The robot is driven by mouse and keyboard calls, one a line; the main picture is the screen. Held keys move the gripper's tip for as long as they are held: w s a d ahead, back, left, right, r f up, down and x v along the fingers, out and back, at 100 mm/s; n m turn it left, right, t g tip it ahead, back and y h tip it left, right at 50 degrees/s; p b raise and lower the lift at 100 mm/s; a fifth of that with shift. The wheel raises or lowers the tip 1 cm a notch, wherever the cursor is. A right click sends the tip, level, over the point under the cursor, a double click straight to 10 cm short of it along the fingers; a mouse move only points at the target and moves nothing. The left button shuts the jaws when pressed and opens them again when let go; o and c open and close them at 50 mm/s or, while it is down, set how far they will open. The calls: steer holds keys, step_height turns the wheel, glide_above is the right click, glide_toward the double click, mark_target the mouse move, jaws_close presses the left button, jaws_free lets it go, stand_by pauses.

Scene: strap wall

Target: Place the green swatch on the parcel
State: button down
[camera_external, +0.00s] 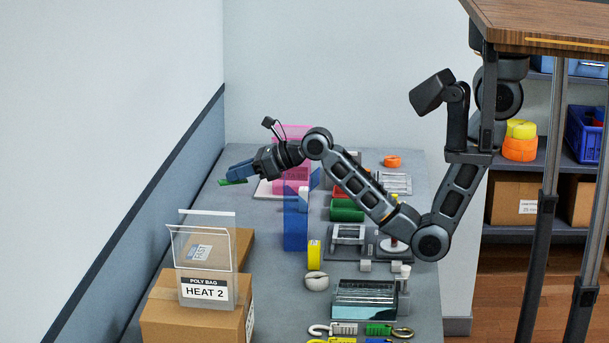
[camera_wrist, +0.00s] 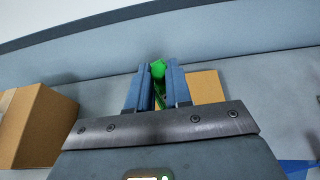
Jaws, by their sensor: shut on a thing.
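My gripper (camera_external: 238,172) is at the left wall side of the bench, raised above the grey top. Its blue fingers (camera_wrist: 157,85) are shut on the green swatch (camera_wrist: 158,68). The swatch also shows as a thin green strip (camera_external: 233,182) under the fingertips in the external view; the fingers hide part of it. A brown cardboard box (camera_external: 185,325) stands at the front left of the bench, well apart from the gripper. In the wrist view a brown box (camera_wrist: 32,125) is at left and a flat tan piece (camera_wrist: 205,86) shows just right of the fingers. I cannot tell which is the parcel.
A clear stand with a "POLY BAG HEAT 2" label (camera_external: 205,291) rises at the front box. A blue translucent panel (camera_external: 295,225) and a pink translucent piece (camera_external: 290,178) stand beside the arm. Several tools and straps fill the bench's right side. The wall (camera_external: 165,180) bounds the left.

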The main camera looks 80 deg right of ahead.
mark_target(242, 251)
step_height(242, 251, down, 19)
steer(key=shift+r, duration=0.1)
stand_by(0.5)
steer(key=c, duration=1)
jaws_free()
steer(key=shift+c, duration=0.2)
steer(key=shift+s, duration=0.15)
steer(key=v, duration=1.1)
steer(key=shift+s+r, duration=0.2)
steer(key=shift+s, duration=0.15)
